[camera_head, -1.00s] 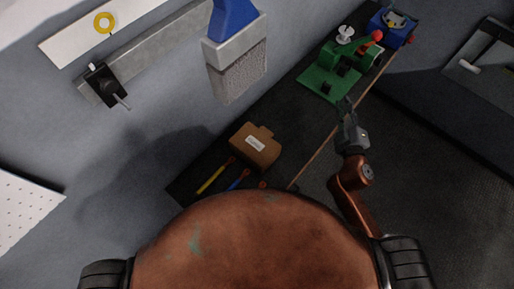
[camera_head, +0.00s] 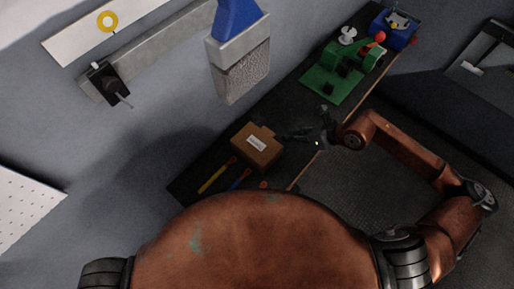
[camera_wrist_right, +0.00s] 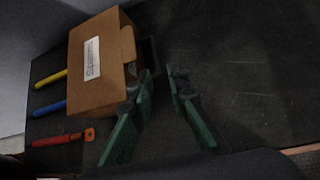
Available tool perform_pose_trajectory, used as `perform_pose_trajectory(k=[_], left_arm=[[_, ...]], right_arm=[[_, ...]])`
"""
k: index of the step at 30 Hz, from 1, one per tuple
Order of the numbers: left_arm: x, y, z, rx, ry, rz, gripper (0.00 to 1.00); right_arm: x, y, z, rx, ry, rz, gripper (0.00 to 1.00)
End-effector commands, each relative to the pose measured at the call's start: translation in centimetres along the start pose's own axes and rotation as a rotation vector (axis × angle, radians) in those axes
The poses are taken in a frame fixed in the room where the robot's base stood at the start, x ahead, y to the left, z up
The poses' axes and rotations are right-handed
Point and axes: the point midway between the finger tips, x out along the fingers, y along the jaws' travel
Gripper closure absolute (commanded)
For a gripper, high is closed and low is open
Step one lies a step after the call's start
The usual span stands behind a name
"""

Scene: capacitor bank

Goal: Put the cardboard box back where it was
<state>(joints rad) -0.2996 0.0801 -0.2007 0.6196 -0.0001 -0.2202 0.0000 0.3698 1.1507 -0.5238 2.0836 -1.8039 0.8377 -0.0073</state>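The brown cardboard box (camera_head: 257,147) with a white label sits on the dark bench, close to the wall. It also shows in the right wrist view (camera_wrist_right: 97,68), at the upper left. My right gripper (camera_head: 288,137) reaches in from the right, its fingers beside the box's right end. In the right wrist view its two green-padded fingers (camera_wrist_right: 162,80) stand apart with nothing between them. The left finger overlaps the box's right edge; I cannot tell whether it touches. My left gripper is not in view.
Tools with yellow (camera_head: 213,179), blue (camera_head: 239,179) and red (camera_wrist_right: 58,139) handles lie beside the box. A green fixture (camera_head: 335,77) and a blue device (camera_head: 392,27) stand farther along the bench. A large grey brush-like block (camera_head: 240,66) with a blue top is above.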

Motion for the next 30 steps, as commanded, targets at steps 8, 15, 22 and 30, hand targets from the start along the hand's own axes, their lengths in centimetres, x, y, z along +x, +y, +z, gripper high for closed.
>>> perform_pose_trajectory(k=[8, 15, 22, 30], left_arm=[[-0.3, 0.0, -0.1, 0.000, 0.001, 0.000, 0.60], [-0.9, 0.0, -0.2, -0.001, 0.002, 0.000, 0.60], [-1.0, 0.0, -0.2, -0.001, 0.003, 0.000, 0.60], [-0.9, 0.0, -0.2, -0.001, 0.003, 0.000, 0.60]], right_arm=[[2.7, 0.3, 0.2, 0.003, -0.004, 0.005, 0.84], [6.1, 0.6, 0.4, 0.004, -0.005, 0.006, 0.84], [7.7, 0.6, 0.4, 0.003, -0.005, 0.005, 0.84], [7.7, 0.6, 0.3, 0.003, -0.005, 0.005, 0.91]])
